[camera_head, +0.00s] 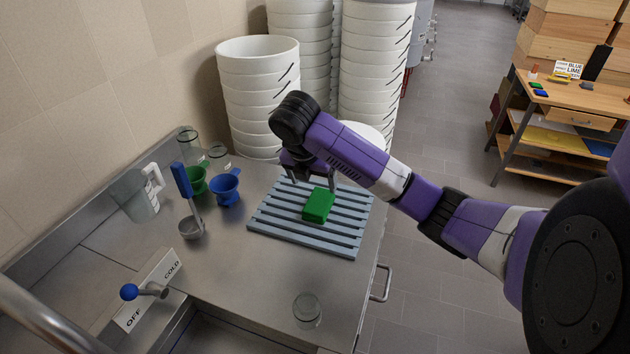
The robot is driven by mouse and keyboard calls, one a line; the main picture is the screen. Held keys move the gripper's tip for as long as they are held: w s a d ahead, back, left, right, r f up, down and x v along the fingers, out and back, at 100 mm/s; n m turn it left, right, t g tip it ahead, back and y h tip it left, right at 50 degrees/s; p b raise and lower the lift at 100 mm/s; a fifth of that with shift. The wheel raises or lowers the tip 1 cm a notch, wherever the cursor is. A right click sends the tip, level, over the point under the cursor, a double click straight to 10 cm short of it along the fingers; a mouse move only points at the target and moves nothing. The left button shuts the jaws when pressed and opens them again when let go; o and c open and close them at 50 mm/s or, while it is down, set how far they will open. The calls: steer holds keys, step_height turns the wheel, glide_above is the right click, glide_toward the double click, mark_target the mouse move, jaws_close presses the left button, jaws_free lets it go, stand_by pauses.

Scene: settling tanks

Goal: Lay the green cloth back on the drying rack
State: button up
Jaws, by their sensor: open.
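The green cloth (319,205) shows as a small folded block, resting on the slats of the drying rack. The grey-blue slatted drying rack (285,228) lies flat on the steel counter. My gripper (314,184) is open and points down above the rack, just behind the cloth. One finger shows close to the cloth's far edge; I cannot tell whether it touches. My arm hides part of the gripper and the rack's far side.
Left of the rack are a blue cup (225,190), a green cup (195,182), a blue-handled ladle (190,226) and a clear jug (137,197). A glass (307,310) stands near the front edge. White bucket stacks (258,95) rise behind. A lever tap (145,291) is at lower left.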

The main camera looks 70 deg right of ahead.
steer(key=w+a+f+m+t+y, duration=0.1)
steer(key=w+a+t+y, duration=0.15)
steer(key=w+a, duration=0.6)
steer(key=w+a+f+m+t+y, duration=0.1)
steer(key=w+a+t, duration=0.35)
steer(key=a, duration=0.65)
steer(key=w+a+m+t+y, duration=0.1)
steer(key=a+m+t+y, duration=0.45)
steer(key=a, duration=1.35)
steer(key=s+a+f+m+h, duration=0.25)
steer(key=s+m, duration=0.25)
steer(key=s, duration=0.4)
steer(key=s+a+f+m+h, duration=0.1)
steer(key=s+a+m+h, duration=0.15)
steer(key=s+m, duration=0.4)
steer(key=s+d+r+t, duration=0.1)
steer(key=s+d+r, duration=0.2)
steer(key=s, duration=0.7)
steer(key=s+d+r+t, duration=0.1)
steer(key=s+d+r, duration=0.2)
steer(key=s, duration=0.7)
steer(key=shift+s+r+y, duration=0.25)
steer(key=shift+s+y, duration=0.05)
steer(key=shift+s, duration=0.1)
